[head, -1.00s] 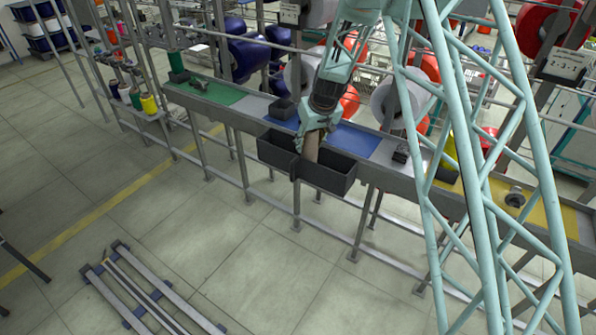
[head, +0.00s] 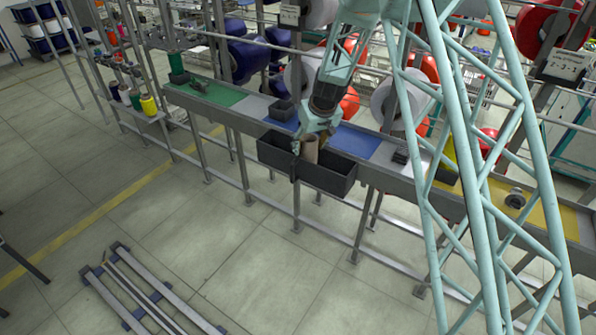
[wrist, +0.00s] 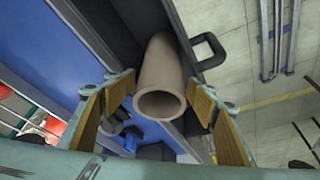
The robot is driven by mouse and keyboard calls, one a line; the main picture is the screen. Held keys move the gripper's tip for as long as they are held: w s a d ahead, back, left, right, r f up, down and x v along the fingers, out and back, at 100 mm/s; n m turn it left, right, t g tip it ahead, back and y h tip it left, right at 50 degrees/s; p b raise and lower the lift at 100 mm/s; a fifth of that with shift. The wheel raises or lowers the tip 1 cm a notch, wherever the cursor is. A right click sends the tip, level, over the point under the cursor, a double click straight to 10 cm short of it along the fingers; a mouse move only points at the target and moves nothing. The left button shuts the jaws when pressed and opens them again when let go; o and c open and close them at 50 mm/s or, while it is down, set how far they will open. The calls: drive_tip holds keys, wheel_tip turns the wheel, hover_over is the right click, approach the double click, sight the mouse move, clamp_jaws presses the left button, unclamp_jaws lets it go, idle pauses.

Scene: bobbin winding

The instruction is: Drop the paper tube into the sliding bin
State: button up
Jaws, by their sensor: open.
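The brown paper tube (head: 310,152) shows upright at the dark sliding bin (head: 333,177), with its lower end hidden by the bin's front wall. In the wrist view the tube (wrist: 160,82) has its open end toward me, between my spread fingers. My gripper (head: 308,140) is at the tube's upper end, over the bin. In the wrist view my gripper (wrist: 162,98) is open, with a gap beside the tube at each finger pad. The bin (wrist: 125,22) and its handle (wrist: 208,50) lie beyond the tube. Whether the tube rests on the bin floor cannot be told.
The table behind the bin has a blue mat (head: 355,141), a green mat (head: 208,92) and a yellow mat (head: 540,215). A small dark box (head: 282,110) stands left of my gripper.

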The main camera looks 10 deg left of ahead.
drive_tip(key=shift+s+r, duration=0.1)
drive_tip(key=shift+r, duration=0.1)
drive_tip(key=shift+v, duration=3.75)
drive_tip(key=shift+r, duration=0.1)
drive_tip(key=shift+d+r, duration=0.15)
drive_tip(key=shift+r, duration=0.05)
drive_tip(key=s+d+r+m+b, duration=0.1)
drive_tip(key=s+d+r, duration=0.4)
drive_tip(key=s+r, duration=0.35)
drive_tip(key=s+d+r+m+b, duration=0.1)
drive_tip(key=s+d+r, duration=0.4)
drive_tip(key=s+r, duration=0.4)
drive_tip(key=s+d+r+b, duration=0.1)
drive_tip(key=s+d+r, duration=0.5)
drive_tip(key=s, duration=0.4)
drive_tip(key=s+d+m, duration=0.1)
drive_tip(key=s+d, duration=0.2)
drive_tip(key=s, duration=0.8)
drive_tip(key=s+d+r+m+h+b, duration=0.1)
drive_tip(key=s+d, duration=0.2)
drive_tip(key=s, duration=0.9)
drive_tip(key=s+d+r+m+h+b, duration=0.1)
drive_tip(key=s+d, duration=0.2)
drive_tip(key=s, duration=0.8)
drive_tip(key=shift+s, duration=0.4)
